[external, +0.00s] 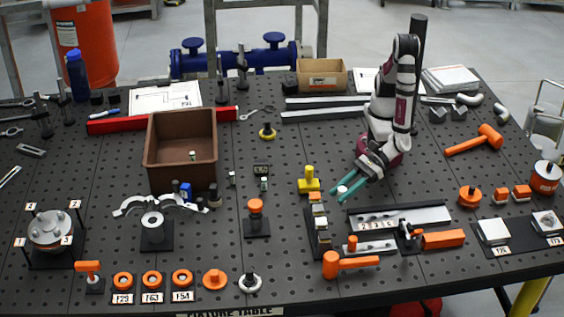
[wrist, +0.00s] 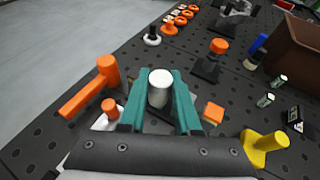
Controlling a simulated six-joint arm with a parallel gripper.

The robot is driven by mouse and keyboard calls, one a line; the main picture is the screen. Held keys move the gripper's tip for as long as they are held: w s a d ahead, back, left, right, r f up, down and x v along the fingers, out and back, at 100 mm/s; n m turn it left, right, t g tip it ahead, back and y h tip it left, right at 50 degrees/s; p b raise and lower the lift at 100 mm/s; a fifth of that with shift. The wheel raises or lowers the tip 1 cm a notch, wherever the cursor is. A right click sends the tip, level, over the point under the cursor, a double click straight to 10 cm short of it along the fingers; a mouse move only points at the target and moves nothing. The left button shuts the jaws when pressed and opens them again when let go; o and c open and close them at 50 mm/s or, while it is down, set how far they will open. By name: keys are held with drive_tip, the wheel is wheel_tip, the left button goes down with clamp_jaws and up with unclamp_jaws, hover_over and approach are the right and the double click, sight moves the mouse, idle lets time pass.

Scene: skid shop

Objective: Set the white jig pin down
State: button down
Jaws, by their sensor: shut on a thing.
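The white jig pin (wrist: 160,88) stands between the two teal fingers of my gripper (wrist: 160,95) in the wrist view, its round white top facing the camera. In the external view my gripper (external: 350,186) is shut on it above the right-middle of the table, and a bit of the white pin (external: 342,189) shows between the fingertips. The lower end of the pin is hidden, so I cannot tell whether it touches the table.
The black perforated fixture table (external: 100,150) is crowded. A yellow knobbed piece (external: 309,182) stands left of my gripper. A grey rail fixture (external: 400,218) and an orange hammer (external: 345,263) lie in front. A brown bin (external: 181,165) stands further left.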

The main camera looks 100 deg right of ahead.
drive_tip(key=w+d+f+m+h, duration=0.1)
drive_tip(key=w+d+m+h, duration=0.5)
drive_tip(key=d, duration=0.6)
drive_tip(key=w+d+f+m+h, duration=0.1)
drive_tip(key=w+d+m+h, duration=0.6)
drive_tip(key=d, duration=0.6)
drive_tip(key=s+d+m+g+h, duration=0.3)
drive_tip(key=d+m+g, duration=0.15)
drive_tip(key=d, duration=0.85)
drive_tip(key=s+d+m+g+h, duration=0.35)
drive_tip(key=d+g, duration=0.25)
drive_tip(key=d, duration=0.7)
drive_tip(key=shift+m+g, duration=0.35)
drive_tip(key=shift+m, duration=0.35)
drive_tip(key=f, duration=0.8)
drive_tip(key=shift+s+d+f, duration=0.15)
drive_tip(key=shift+d, duration=0.15)
drive_tip(key=shift+f, duration=0.35)
